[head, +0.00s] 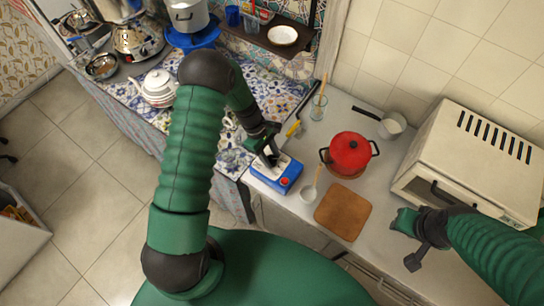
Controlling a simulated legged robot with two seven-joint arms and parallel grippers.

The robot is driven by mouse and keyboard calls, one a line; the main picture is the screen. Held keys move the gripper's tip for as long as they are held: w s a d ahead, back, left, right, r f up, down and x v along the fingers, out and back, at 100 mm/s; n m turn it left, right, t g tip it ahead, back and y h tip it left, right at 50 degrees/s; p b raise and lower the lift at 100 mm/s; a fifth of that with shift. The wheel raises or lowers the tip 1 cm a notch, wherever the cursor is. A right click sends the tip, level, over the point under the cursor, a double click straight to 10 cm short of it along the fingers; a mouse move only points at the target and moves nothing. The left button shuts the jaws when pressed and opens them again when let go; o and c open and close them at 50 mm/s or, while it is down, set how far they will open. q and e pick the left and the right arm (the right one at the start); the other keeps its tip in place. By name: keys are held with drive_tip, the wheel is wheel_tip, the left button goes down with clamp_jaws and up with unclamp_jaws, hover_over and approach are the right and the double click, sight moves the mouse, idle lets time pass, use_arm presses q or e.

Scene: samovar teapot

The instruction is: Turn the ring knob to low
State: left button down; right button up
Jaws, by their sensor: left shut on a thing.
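A small blue appliance with a white top (263,178) sits at the left end of the grey counter. A round red knob-like part (284,182) shows on its near right side; its setting is too small to read. My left gripper (271,159) is at the appliance's white top, just behind and left of the red part. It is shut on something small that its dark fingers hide. My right gripper (408,243) is over the counter in front of the white oven, well away from the appliance; its jaw opening is unclear.
A glass (318,107) is behind. The white oven (475,160) fills the right. A white teapot (158,87) stands on the tiled counter left.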

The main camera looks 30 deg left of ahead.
use_arm(q)
drive_tip(key=shift+w+a, duration=0.15)
drive_tip(key=shift+a, duration=0.15)
drive_tip(key=c, duration=1.2)
unclamp_jaws()
drive_tip(key=shift+o, duration=1.4)
drive_tip(key=shift+a+f, duration=0.1)
drive_tip(key=shift+a, duration=0.05)
drive_tip(key=shift+a+r, duration=0.1)
drive_tip(key=shift+r, duration=0.4)
drive_tip(key=b+v, duration=0.3)
drive_tip(key=v, duration=1.2)
drive_tip(key=shift+a+r, duration=0.25)
drive_tip(key=shift+a, duration=0.15)
use_arm(e)
drive_tip(key=f, duration=0.3)
drive_tip(key=shift+a, duration=0.3)
